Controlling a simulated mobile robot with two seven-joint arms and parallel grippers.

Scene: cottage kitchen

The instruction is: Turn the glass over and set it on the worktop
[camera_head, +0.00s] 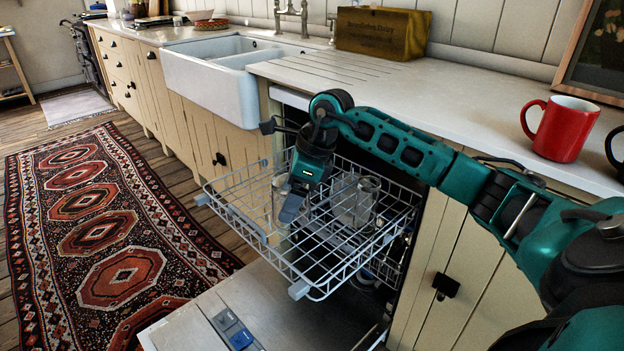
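My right gripper (288,203) points down into the pulled-out upper rack (318,288) of the dishwasher. A clear glass (277,198) stands in the rack right at its fingers, partly hidden behind the near finger. I cannot tell whether the fingers touch or grip it. Other clear glassware (362,199) stands further right in the rack. The pale worktop (440,98) runs above the dishwasher, with bare room behind my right arm. My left gripper is not in view.
A red mug (564,129) and part of a dark mug (616,150) stand on the worktop at right. A wooden box (382,33) and a framed picture (597,52) stand at the back. The white sink (214,80) is at left. The dishwasher door (200,318) is open.

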